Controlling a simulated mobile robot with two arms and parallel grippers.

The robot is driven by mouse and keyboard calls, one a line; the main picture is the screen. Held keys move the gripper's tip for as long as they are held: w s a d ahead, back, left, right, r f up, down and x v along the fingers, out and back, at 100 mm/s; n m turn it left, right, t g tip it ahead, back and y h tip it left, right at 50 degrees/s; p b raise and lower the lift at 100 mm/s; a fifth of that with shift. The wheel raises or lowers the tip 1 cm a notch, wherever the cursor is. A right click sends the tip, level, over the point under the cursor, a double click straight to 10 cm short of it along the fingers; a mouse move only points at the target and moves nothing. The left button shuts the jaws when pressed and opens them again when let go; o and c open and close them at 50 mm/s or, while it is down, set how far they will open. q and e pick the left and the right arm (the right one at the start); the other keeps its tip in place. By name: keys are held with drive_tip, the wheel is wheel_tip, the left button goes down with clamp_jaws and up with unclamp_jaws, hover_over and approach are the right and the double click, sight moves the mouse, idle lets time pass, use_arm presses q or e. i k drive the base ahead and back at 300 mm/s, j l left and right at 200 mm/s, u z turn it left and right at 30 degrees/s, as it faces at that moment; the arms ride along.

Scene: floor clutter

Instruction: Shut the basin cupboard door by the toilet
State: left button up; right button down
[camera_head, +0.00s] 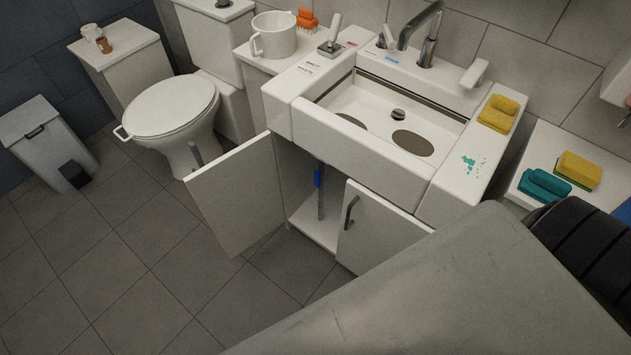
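The basin cupboard (315,232) stands under a white rectangular basin (365,140). Its door by the toilet, the left door (237,197), stands wide open, swung out from the cabinet towards the toilet side. The door's grey handle (197,155) is near its outer upper edge. Through the opening I see the cupboard floor and a pipe (319,190) with a blue part. The toilet (172,108) stands left of the open door. Neither of my grippers shows.
A grey bin (45,140) stands at the far left. Tiled floor (130,260) in front of the toilet and open door is clear. A pot (273,35), a brush and sponges (498,113) lie around the basin. A grey arm link of mine covers the lower right.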

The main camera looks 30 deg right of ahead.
sight(238, 193)
drive_tip(key=z, duration=0.65)
drive_tip(key=i+j+z, duration=0.15)
drive_tip(key=j+z, duration=0.15)
drive_tip(key=z, duration=0.15)
drive_tip(key=i+j+z, duration=0.1)
drive_tip(key=j+z, duration=0.55)
drive_tip(key=z, duration=0.2)
drive_tip(key=j+z, duration=0.7)
drive_tip(key=z, duration=0.2)
drive_tip(key=k+j, duration=0.15)
drive_tip(key=j, duration=0.3)
drive_tip(key=k+j+z, duration=0.15)
drive_tip(key=j, duration=0.35)
drive_tip(key=k+j, duration=0.25)
drive_tip(key=j, duration=0.2)
drive_tip(key=k+j+z, duration=0.1)
drive_tip(key=j, duration=0.3)
drive_tip(key=k+j+z, duration=0.1)
drive_tip(key=k+j, duration=0.2)
drive_tip(key=j, duration=0.15)
drive_tip(key=k+j, duration=0.2)
drive_tip(key=j, duration=0.2)
